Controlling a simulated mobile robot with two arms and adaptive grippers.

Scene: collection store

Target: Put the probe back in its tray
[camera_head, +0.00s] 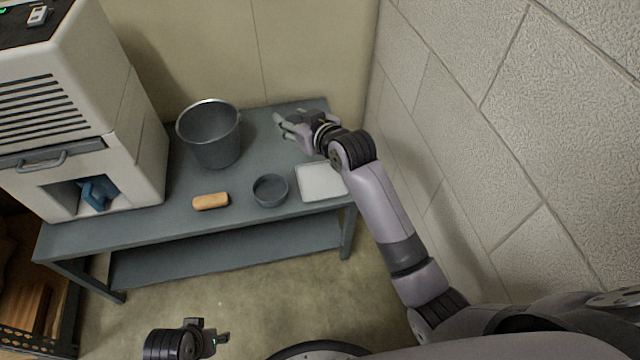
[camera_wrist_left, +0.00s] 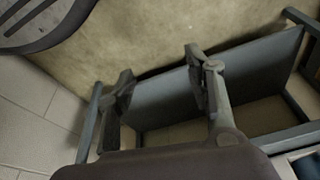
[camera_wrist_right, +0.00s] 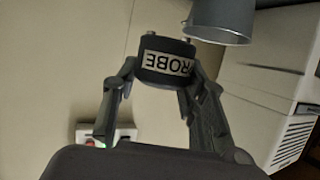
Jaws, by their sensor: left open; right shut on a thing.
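The probe (camera_wrist_right: 168,60) is a dark, short cylinder with a white label reading PROBE, upside down in the right wrist view. My right gripper (camera_wrist_right: 163,80) is shut on it. In the head view my right gripper (camera_head: 288,124) is over the back right of the grey table; I cannot clearly make out the probe there. A flat white square tray (camera_head: 322,182) lies at the table's front right and looks empty; I see no label on it. My left gripper (camera_head: 213,332) is low in front of the table, open and empty; it also shows in the left wrist view (camera_wrist_left: 160,72).
A white machine (camera_head: 60,110) is at the left. A block wall (camera_head: 480,130) closes the right side. A small white device (camera_wrist_right: 122,134) shows in the right wrist view.

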